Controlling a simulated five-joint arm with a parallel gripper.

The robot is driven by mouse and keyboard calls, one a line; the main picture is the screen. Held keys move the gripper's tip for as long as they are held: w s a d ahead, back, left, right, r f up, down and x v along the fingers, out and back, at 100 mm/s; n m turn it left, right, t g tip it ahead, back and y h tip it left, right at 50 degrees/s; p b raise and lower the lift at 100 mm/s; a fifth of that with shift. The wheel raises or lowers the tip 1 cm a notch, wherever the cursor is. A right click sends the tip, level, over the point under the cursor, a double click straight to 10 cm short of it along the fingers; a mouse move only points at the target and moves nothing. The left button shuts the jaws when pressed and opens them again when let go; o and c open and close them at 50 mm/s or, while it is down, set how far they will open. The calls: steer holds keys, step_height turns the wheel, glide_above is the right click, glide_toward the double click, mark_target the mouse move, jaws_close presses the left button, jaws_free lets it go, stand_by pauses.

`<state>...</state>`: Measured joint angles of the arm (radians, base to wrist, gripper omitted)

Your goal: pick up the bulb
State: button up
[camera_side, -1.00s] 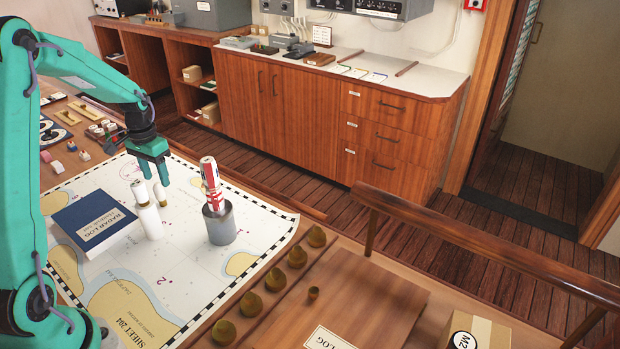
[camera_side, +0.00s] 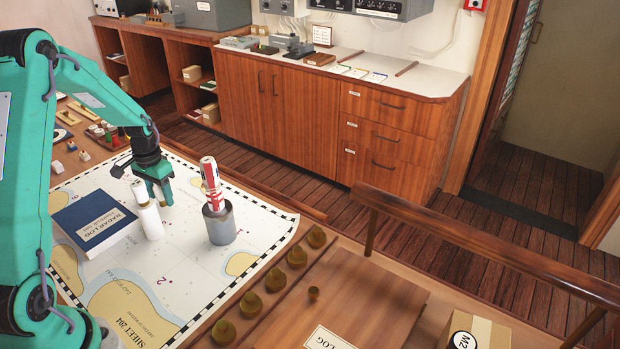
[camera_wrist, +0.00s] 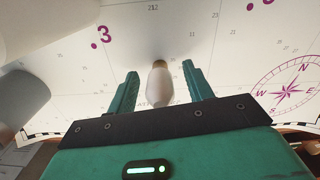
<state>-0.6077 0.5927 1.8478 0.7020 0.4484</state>
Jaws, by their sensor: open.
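The bulb (camera_wrist: 159,88) is white with a brass-coloured base and shows in the wrist view between my gripper's two fingers (camera_wrist: 160,75). There is a gap on each side of it, and the fingers look open. In the side view my gripper (camera_side: 159,196) is low over the chart, just behind and right of a white cylinder (camera_side: 149,218). There the bulb is hidden behind the fingers and the cylinder.
A grey pot (camera_side: 220,226) holding a red and white tube (camera_side: 211,185) stands to the right of my gripper. A dark blue log book (camera_side: 92,219) lies to the left. The chart (camera_side: 185,275) in front is mostly clear.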

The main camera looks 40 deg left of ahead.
stand_by(0.4)
steer(key=c, duration=1)
steer(key=shift+r, duration=0.1)
steer(key=shift+c, duration=0.2)
steer(key=shift+r, duration=0.55)
steer(key=r, duration=0.3)
steer(key=shift+d+r, duration=0.1)
steer(key=shift+d, duration=0.2)
steer(key=d+r, duration=0.6)
steer(key=d, duration=0.5)
steer(key=shift+w+r, duration=0.25)
steer(key=shift+w, duration=0.15)
